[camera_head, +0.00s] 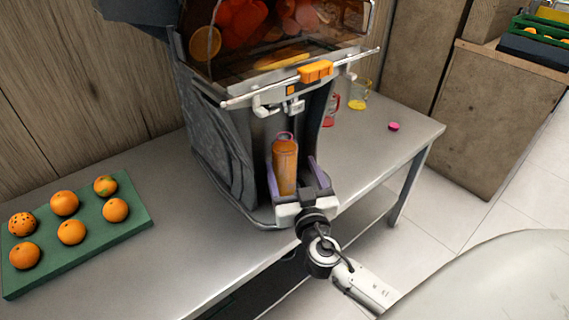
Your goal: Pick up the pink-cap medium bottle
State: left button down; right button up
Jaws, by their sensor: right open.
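A bottle filled with orange juice (285,168) stands upright under the juicer's spout, with a pink ring at its open-looking top. A loose pink cap (393,126) lies on the table to the right. My right gripper (291,176) reaches in from the front, low down. Its two purple-grey fingers are spread, one on each side of the bottle's lower part; I cannot tell if either touches it. The bottle's base is partly hidden by the gripper. My left gripper is out of view.
The juicer (225,150) rises behind and around the bottle, its spout (292,106) just above. A green tray (130,212) of several oranges sits at left. A red-tinted cup (330,108) and a yellow-tinted one (359,95) stand behind. The table's (375,160) right part is mostly clear.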

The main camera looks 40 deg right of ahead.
jog(key=x, duration=0.1)
jog(key=p+x, duration=0.1)
jog(key=x, duration=0.3)
jog(key=shift+w+a+r+p, duration=0.1)
jog(key=shift+a+r+p, duration=0.05)
jog(key=shift+a+p, duration=0.15)
jog(key=shift+w+d, duration=0.1)
jog(key=shift+w, duration=0.2)
jog(key=shift+c, duration=0.5)
jog(key=c, duration=1.4)
jog(key=shift+c, duration=0.5)
jog(key=shift+r, duration=0.15)
